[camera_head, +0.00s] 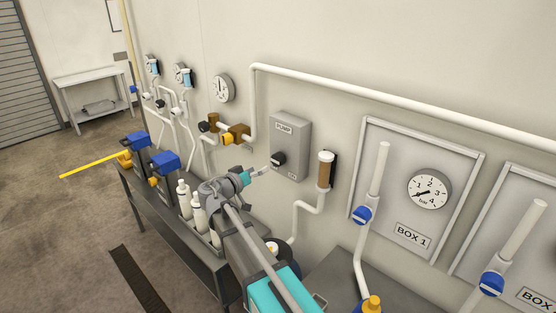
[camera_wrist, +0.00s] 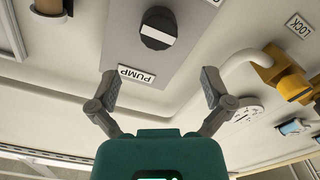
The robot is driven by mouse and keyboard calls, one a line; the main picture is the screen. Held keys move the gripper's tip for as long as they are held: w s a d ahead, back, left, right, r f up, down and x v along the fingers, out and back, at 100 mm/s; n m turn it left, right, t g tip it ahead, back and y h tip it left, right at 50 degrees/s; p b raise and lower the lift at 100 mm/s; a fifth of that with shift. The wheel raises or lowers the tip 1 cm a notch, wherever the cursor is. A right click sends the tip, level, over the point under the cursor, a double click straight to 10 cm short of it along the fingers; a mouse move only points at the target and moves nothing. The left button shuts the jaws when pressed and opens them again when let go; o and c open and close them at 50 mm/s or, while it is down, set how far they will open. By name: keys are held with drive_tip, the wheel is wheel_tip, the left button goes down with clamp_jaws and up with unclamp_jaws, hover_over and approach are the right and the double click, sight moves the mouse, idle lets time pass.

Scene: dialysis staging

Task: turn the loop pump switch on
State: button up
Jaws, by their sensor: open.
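The grey pump box (camera_head: 290,135) is on the wall, with a PUMP label at its top. Its switch is a round black knob (camera_head: 278,158) low on the front face. In the wrist view the knob (camera_wrist: 158,28) shows a pale grip bar, slightly slanted, and the PUMP label (camera_wrist: 137,75) appears upside down. My gripper (camera_head: 262,171) is just left of and below the knob in the head view. In the wrist view my gripper (camera_wrist: 160,86) has its two fingers spread wide with nothing between them. The knob lies beyond the fingertips, apart from them.
A brown filter cylinder (camera_head: 325,170) is mounted right of the pump box. A brass valve (camera_head: 238,134) and white pipe run at its left. Panel BOX 1 (camera_head: 405,200) with a gauge is further right. White bottles (camera_head: 184,198) stand on the bench below.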

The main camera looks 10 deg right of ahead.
sight(274, 160)
drive_tip(key=x, duration=0.8)
drive_tip(key=shift+w+d, duration=0.15)
drive_tip(key=shift+d, duration=0.1)
